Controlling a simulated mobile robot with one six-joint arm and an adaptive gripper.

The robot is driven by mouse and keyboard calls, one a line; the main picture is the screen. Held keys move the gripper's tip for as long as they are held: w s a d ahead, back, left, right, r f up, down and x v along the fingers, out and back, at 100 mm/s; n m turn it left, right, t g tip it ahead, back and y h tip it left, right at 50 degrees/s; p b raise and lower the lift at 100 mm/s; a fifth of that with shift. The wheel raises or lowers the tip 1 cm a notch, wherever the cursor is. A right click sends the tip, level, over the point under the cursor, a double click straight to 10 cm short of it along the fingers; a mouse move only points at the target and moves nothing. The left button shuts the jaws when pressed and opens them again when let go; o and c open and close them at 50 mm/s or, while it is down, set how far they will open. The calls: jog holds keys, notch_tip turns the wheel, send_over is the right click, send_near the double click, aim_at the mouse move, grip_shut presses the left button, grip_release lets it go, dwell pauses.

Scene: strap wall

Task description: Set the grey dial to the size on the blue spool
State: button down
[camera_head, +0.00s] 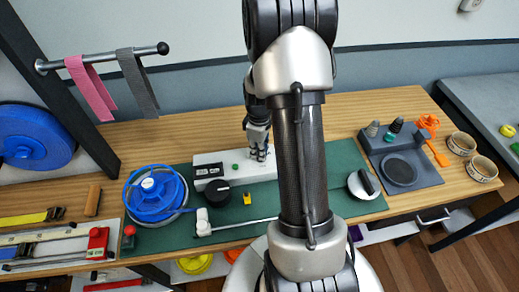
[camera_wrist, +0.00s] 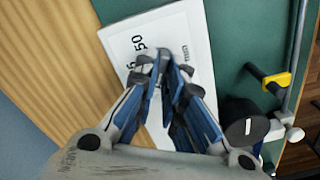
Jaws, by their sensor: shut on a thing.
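The blue spool (camera_head: 155,195) lies in a clear ring at the left of the green mat. Its pale centre label is too small to read. A white panel (camera_head: 228,160) at the back of the mat also shows in the wrist view (camera_wrist: 185,22), with "50", "mm" and a partly covered number. My gripper (camera_head: 259,153) is over the panel's right part. In the wrist view its fingertips (camera_wrist: 163,62) are close together and shut on the grey dial at the panel. The fingers hide the dial, so its pointer and setting cannot be read.
A black knob (camera_head: 217,192) and a yellow piece (camera_head: 247,199) are just in front of the panel. A thin rod (camera_head: 245,223) runs along the mat's front. A grey tray (camera_head: 400,170) with small tools stands at right. Pink and grey straps (camera_head: 90,88) hang at upper left.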

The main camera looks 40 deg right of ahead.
dwell(0.4)
jog(key=c, duration=1.7)
grip_release()
notch_tip(320, 180, up, 12)
jog(key=shift+r, duration=0.1)
